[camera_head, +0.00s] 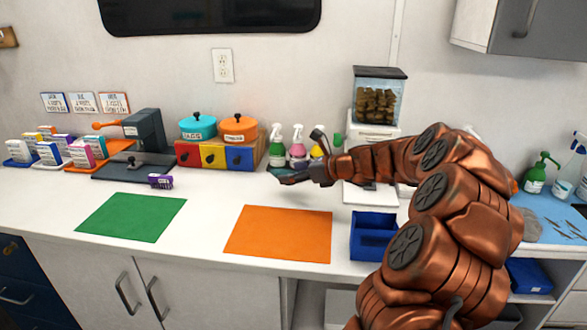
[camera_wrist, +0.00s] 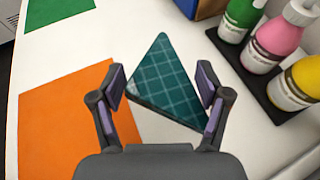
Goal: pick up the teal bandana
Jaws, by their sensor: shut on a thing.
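The teal bandana (camera_wrist: 168,84) is a folded triangle with a pale check pattern, and its tip points away from my gripper in the wrist view. My gripper (camera_wrist: 161,92) is shut on it, with one finger at each side and the cloth between them. In the head view my gripper (camera_head: 283,178) is low over the white counter, just in front of the spray bottles. Only a dark teal sliver of the bandana (camera_head: 280,170) shows there. I cannot tell whether the cloth touches the counter.
An orange mat (camera_head: 280,234) and a green mat (camera_head: 132,217) lie empty toward the front. Behind my gripper stand a green bottle (camera_head: 276,147), a pink bottle (camera_head: 297,149) and a drawer box (camera_head: 213,156). A blue tray (camera_head: 372,238) sits right of the orange mat.

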